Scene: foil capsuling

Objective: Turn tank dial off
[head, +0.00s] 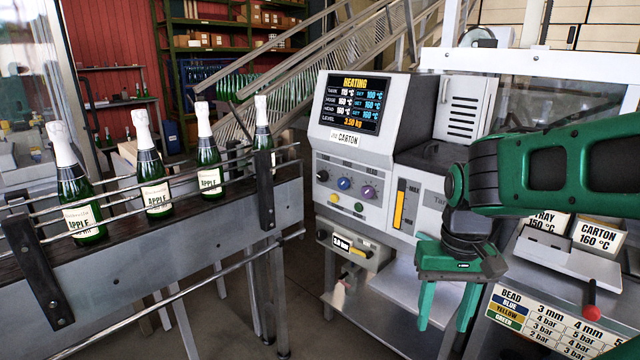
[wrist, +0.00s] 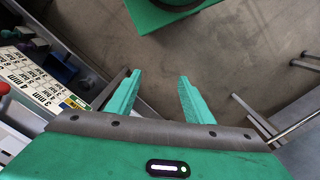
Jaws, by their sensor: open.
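The glue machine's front panel (head: 350,215) faces me in the head view. It carries a row of three dials: a dark one on the left (head: 323,175), a blue one in the middle (head: 344,183) and a purple one on the right (head: 368,191). The small labels above them are hard to read, so I cannot be sure which is the tank dial. The screen (head: 350,103) above reads HEATING, with a TANK line. My gripper (head: 445,318) is open and empty, pointing down, to the right of and below the dials. Its open fingers also show in the wrist view (wrist: 159,76), above the floor.
A conveyor (head: 150,250) with several bottles (head: 156,165) and rails stands at the left. A gauge box (head: 350,250) juts out below the panel. A bead chart (head: 550,320) and a red-knobbed lever (head: 590,312) are at the right.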

